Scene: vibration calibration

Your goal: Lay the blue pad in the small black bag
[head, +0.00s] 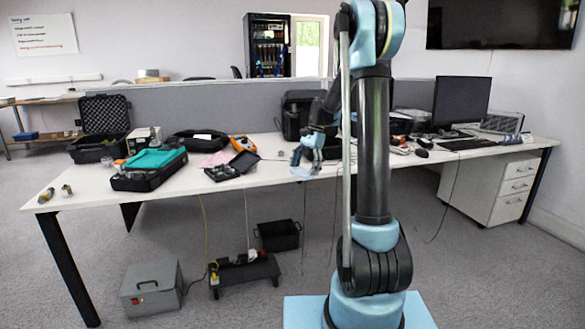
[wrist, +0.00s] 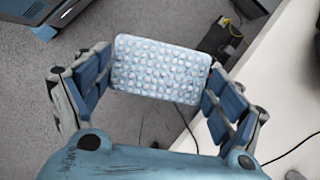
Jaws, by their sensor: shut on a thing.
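The blue pad (wrist: 161,68) is a pale blue rectangle with a bumpy, bubble-like surface. My gripper (wrist: 160,84) is shut on it, with blue fingers at its left and right edges. In the head view my gripper (head: 309,158) hangs near the front edge of the table, and the pad there is small and hard to make out. A low black bag (head: 201,147) lies on the table left of my gripper, apart from it, with something white on top. I take it to be the small black bag; its inside is hard to see.
A black case with teal cloth (head: 153,160), an open hard case (head: 105,114), a black organiser (head: 232,166) and an orange tool (head: 243,144) crowd the table (head: 90,195) on the left. A monitor (head: 461,101) stands right. Floor shows below the pad.

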